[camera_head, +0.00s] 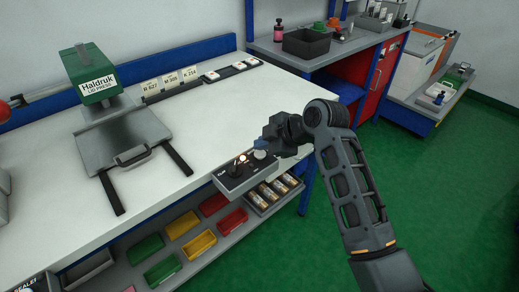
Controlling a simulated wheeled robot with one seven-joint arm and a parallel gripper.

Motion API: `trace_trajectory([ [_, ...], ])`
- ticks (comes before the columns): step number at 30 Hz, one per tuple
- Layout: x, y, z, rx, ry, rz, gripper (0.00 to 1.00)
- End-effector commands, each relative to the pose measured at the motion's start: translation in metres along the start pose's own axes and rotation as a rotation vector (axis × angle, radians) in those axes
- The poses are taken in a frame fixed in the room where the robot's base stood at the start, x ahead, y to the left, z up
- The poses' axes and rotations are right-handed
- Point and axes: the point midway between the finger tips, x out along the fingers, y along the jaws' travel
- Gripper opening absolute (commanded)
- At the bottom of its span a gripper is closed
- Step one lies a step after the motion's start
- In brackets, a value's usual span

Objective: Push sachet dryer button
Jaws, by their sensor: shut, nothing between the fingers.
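A dark grey control box (236,174) sits at the front edge of the white workbench. It carries a glowing orange-white light or button (243,158), a pale round knob or button (260,154) at its right end, and a small dark control on its left part. Its lettering is too small to read, so I cannot tell which control belongs to the sachet dryer. My gripper (262,145) is shut and empty, reaching in from the right. Its tip is just above the pale round control; I cannot tell whether it touches it.
A green-topped Haldruk lid press (97,80) stands at the back left of the workbench (200,120). Coloured bins (183,224) sit on the shelf below. Green floor (440,180) is clear at right.

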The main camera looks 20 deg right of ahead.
Motion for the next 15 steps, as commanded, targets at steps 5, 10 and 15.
trace_trajectory([
  [5,0.000,0.000,0.000,0.000,0.000,0.000,0.00],
  [10,-0.002,0.001,-0.001,0.000,0.000,0.000,0.00],
  [15,-0.011,0.008,-0.008,0.000,0.000,0.001,0.00],
])
